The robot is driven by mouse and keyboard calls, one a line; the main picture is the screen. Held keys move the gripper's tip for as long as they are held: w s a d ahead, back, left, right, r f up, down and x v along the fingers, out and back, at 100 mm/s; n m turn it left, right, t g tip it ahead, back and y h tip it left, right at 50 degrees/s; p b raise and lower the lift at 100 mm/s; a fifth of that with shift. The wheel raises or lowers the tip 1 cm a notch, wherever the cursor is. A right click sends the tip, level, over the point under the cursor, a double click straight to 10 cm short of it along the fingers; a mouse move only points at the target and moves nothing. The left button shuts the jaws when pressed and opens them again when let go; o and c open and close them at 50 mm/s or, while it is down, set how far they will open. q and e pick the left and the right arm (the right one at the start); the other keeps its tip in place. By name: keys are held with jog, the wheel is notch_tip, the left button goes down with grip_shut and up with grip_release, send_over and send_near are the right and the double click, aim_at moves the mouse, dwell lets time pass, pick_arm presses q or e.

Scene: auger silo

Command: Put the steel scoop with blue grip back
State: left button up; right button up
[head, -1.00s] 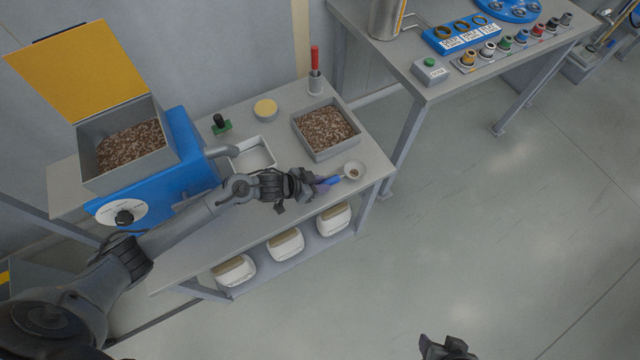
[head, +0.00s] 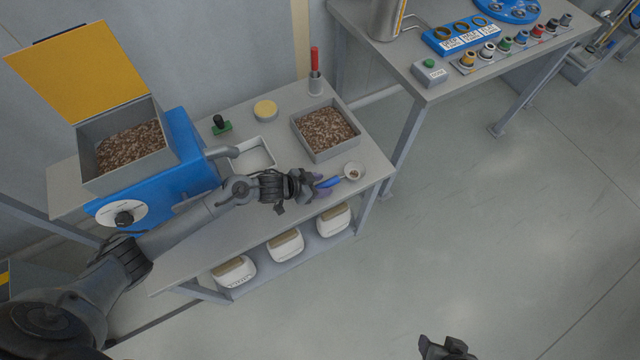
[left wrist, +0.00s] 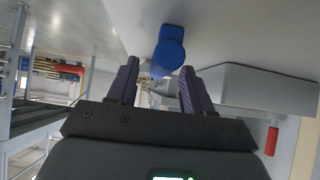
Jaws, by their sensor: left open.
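The steel scoop (head: 354,172) lies at the right front corner of the grey bench, with a little brown material in its bowl. Its blue grip (head: 329,182) points left towards my left gripper (head: 312,188). In the left wrist view the rounded blue grip (left wrist: 168,48) shows ahead of the two spread dark fingers (left wrist: 158,90), with the grip apart from the finger tips. My left gripper is open and empty. My right gripper (head: 446,348) shows only in part at the bottom edge of the head view; its jaws are unclear.
A grey bin (head: 318,150) of brown pellets stands behind the scoop. A white tray (head: 265,147), a red-handled tool in a holder (head: 315,84) and a blue machine (head: 190,150) with an open yellow lid stand on the bench. White tubs (head: 285,244) sit on the lower shelf.

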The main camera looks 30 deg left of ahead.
pick_arm(q)
jog(key=p+v, duration=0.3)
jog(key=v, duration=0.9)
jog(key=s+d+r+n+g+y, duration=0.2)
jog(key=s, duration=0.7)
jog(key=s+d+r+n+g+y, duration=0.2)
jog(key=s+y, duration=0.1)
jog(key=s, duration=0.7)
jog(key=shift+d+r+n+g+y, duration=0.2)
jog(key=shift+r+n+g+y, duration=0.1)
jog(key=shift+r+g, duration=0.1)
jog(key=shift+r, duration=0.15)
notch_tip(320, 180, up, 28)
jog(key=p, duration=2.8)
notch_tip(320, 180, down, 54)
jog(key=b, duration=5.4)
jog(key=shift+r, duration=0.1)
